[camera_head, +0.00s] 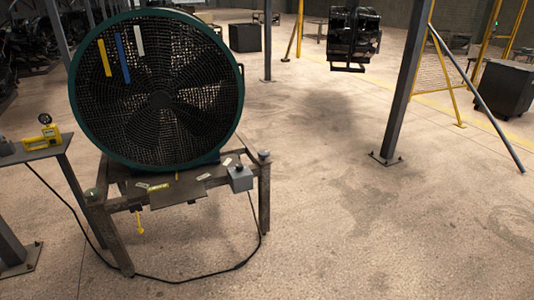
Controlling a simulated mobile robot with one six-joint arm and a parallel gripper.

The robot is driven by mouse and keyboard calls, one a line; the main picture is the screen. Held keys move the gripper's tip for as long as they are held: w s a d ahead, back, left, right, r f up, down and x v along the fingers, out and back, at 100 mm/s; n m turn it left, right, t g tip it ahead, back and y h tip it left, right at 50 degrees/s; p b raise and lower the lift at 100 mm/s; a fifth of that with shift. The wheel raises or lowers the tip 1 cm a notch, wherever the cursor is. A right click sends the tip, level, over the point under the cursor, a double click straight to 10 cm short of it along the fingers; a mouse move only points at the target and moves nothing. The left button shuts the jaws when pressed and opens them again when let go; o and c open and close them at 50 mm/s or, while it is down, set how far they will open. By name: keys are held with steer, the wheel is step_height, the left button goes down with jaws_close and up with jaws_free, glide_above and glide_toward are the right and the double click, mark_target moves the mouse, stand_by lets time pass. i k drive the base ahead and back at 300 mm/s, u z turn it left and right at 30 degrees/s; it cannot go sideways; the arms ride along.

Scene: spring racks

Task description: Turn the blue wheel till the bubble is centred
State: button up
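A large fan with a green ring (76,118) stands on a metal frame (263,190) at the left. A small yellow-green strip (158,187) on the front of the frame may be the level. It is too small to show a bubble or where it lies. I cannot make out a blue wheel. A small yellow part (140,222) hangs under the frame's front; I cannot tell if it turns. Small rounded caps top the frame's right post (264,156) and left post (92,194); their colour is unclear. My gripper is not in view.
A yellow device with a round dial (42,138) sits on a side stand at the left. A grey box (240,179) is on the frame's right corner. A black cable (190,280) loops across the floor. A grey post (405,90) stands right; the floor between is open.

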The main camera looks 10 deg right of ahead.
mark_target(263, 154)
steer(key=u, duration=0.35)
steer(key=i, duration=0.95)
steer(key=z, duration=0.25)
